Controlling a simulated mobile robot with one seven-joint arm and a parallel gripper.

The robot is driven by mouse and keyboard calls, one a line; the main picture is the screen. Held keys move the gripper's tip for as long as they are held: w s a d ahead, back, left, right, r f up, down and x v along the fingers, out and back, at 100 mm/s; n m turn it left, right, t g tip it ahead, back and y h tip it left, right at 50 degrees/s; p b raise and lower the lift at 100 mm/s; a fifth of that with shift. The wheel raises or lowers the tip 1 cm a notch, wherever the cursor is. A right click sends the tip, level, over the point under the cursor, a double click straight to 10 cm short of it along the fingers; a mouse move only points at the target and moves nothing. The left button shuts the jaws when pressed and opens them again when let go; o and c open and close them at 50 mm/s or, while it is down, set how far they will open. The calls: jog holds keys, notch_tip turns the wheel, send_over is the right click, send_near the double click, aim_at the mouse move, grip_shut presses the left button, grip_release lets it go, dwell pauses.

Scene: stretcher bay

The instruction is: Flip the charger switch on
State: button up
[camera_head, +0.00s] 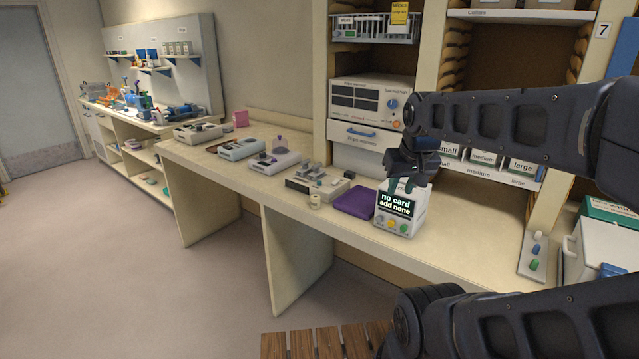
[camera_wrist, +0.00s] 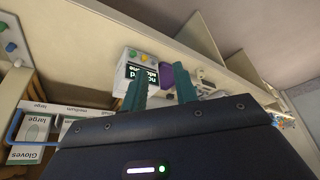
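No charger or switch is labelled legibly, so I cannot tell which device is the charger. A white box (camera_head: 402,223) with a black screen reading "no card add none" and coloured buttons stands on the bench. The white box (camera_wrist: 152,56) shows there beyond the fingers. A slanted panel (camera_head: 535,254) with blue, white and green knobs is at the bench's right end; it also shows in the wrist view (camera_wrist: 12,40).
A purple pad (camera_head: 355,202) lies left of the white box. Several grey devices, including a grey block unit (camera_head: 318,185), line the bench (camera_head: 460,246). Glove boxes (camera_head: 483,157) fill a shelf behind. The bench between the box and the knob panel is clear.

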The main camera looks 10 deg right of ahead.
jog(key=shift+w+r, duration=0.1)
jog(key=shift+w, duration=0.05)
jog(key=c, duration=0.4)
jog(key=shift+w+r, duration=0.15)
jog(key=shift+w, duration=0.15)
grip_shut()
jog(key=w+a+r+m+g, duration=0.1)
jog(key=w+r+m, duration=0.1)
jog(key=w, duration=1.1)
jog(key=w+r+m+g, duration=0.1)
jog(key=w+r+m, duration=0.15)
jog(key=w, duration=0.95)
jog(key=w+a+f+m, duration=0.1)
jog(key=w+f, duration=0.3)
jog(key=w, duration=0.5)
jog(key=w+a+f+m+h, duration=0.1)
jog(key=w+a+f+m, duration=0.1)
jog(key=w+f, duration=0.3)
jog(key=w+a+f+m+g, duration=0.1)
jog(key=w+a+f, duration=0.2)
jog(key=w, duration=0.9)
jog(key=shift+w+f+h, duration=0.3)
jog(key=shift+w+f, duration=0.05)
jog(key=shift+f, duration=0.5)
jog(key=shift+m, duration=0.25)
